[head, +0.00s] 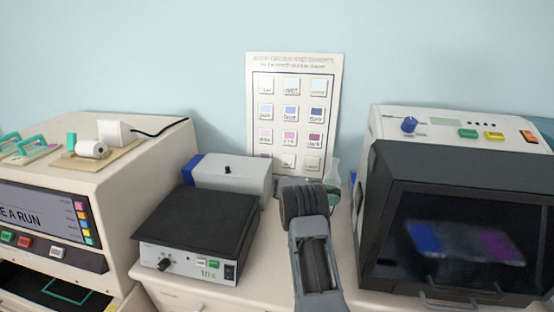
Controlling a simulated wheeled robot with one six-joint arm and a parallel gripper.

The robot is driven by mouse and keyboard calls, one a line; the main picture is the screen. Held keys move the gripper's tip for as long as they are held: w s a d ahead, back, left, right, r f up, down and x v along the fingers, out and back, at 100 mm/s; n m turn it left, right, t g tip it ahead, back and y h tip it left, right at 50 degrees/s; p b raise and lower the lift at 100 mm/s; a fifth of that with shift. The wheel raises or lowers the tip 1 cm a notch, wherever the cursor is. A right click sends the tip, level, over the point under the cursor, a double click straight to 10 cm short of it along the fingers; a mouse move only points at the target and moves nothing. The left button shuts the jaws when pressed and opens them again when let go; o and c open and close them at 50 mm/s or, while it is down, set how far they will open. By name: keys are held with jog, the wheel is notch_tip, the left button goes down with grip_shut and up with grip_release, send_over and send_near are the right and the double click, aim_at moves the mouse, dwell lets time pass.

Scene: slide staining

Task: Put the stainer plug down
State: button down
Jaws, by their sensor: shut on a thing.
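My arm reaches up from the bottom edge, right of centre, in the head view, and ends in a dark ribbed link above the bench. My gripper is hidden behind this link, so neither its fingers nor anything in them shows. I cannot pick out the stainer plug with certainty. A white block (115,132) with a black cord running off to the right stands on top of the cream machine at the left. A white rounded piece (92,148) lies beside it on a tan board (112,158).
A black-topped box (199,226) with a knob stands left of my arm, with a grey-and-blue box (231,177) behind it. A dark-windowed machine (455,230) stands at the right. A chart (294,77) leans against the wall. Little bench (262,265) is free around my arm.

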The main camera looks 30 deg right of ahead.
jog(key=x, duration=0.3)
dwell(0.5)
jog(key=x, duration=0.3)
jog(key=shift+p, duration=0.3)
jog(key=t+h, duration=0.1)
jog(key=t, duration=0.1)
send_near(357, 198)
jog(key=shift+w+r, duration=0.95)
jog(key=shift+w, duration=0.65)
jog(key=shift+w+a+n+b, duration=0.1)
jog(key=shift+n+b, duration=0.3)
